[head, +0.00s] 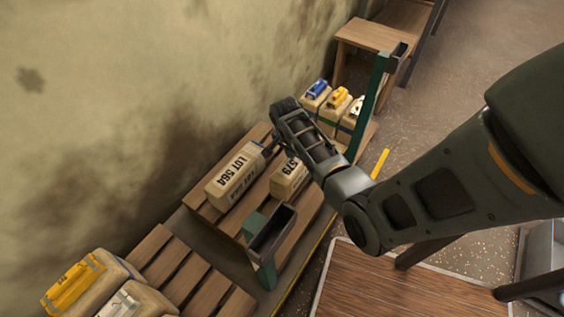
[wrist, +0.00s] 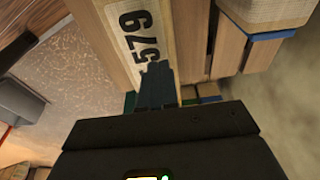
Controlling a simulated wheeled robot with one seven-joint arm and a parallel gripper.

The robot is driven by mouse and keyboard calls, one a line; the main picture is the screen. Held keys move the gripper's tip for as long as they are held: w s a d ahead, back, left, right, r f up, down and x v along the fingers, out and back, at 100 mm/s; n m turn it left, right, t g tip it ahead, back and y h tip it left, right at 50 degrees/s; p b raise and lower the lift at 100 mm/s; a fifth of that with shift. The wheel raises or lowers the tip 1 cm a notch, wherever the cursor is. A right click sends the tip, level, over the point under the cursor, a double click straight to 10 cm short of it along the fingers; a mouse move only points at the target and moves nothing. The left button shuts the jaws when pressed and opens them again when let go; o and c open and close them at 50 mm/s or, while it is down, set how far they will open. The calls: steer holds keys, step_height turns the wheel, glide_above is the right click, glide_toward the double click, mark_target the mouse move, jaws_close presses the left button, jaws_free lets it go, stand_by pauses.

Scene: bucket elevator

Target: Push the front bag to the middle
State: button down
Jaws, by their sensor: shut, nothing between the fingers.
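Two tan bags lie on the slatted wooden deck (head: 199,203) between green posts. The bag marked LOT 56A (head: 234,177) lies nearer the wall. The bag marked 579 (head: 287,182) lies nearer the aisle, partly hidden by my arm. My gripper (head: 268,149) is at the far end of these bags, mostly hidden behind my wrist.
A green post with a dark tray (head: 270,232) stands at the deck's near end, and another green post (head: 370,100) at the far end. Tan bags with blue and yellow tops (head: 338,98) stand beyond. More bags (head: 85,285) sit at lower left. The wall is close behind.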

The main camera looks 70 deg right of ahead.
steer(key=d, duration=0.2)
steer(key=shift+s+d, duration=0.3)
steer(key=shift+s, duration=0.05)
steer(key=shift+a+f, duration=0.15)
steer(key=shift+f, duration=0.4)
steer(key=shift+f+b, duration=0.3)
